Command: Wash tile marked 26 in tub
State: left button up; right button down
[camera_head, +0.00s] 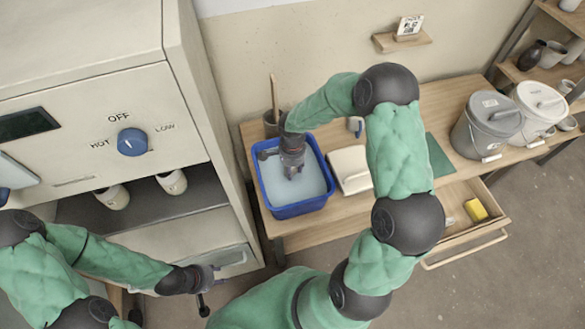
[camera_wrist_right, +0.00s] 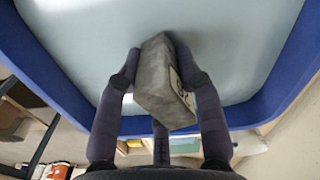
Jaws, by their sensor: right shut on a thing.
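The blue tub (camera_head: 300,208) of pale water stands on the left end of the wooden bench. My right gripper (camera_head: 291,172) points down inside the tub. In the right wrist view its fingers (camera_wrist_right: 158,95) are shut on a grey block-like tile (camera_wrist_right: 160,85). The tile has a pale marked face on one side; its number is not readable. The tile is over or at the water; I cannot tell whether it touches it. My left gripper (camera_head: 207,287) is open and empty, low in front of the kiln cabinet.
A white box (camera_head: 350,168) stands right of the tub. Two lidded buckets, grey (camera_head: 486,125) and white (camera_head: 540,108), stand further right. An open drawer (camera_head: 470,240) holds a yellow sponge (camera_head: 475,209). A small wall shelf (camera_head: 402,41) bears a marked tile (camera_head: 409,26). The kiln (camera_head: 90,110) is at left.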

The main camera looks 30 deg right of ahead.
jog(key=shift+f+b, duration=2.65)
jog(key=shift+f, duration=0.1)
jog(key=shift+a, duration=0.1)
jog(key=shift+a+b, duration=0.35)
jog(key=shift+a, duration=0.15)
jog(key=shift+d, duration=0.1)
jog(key=shift+d, duration=1.15)
jog(key=shift+a, duration=0.1)
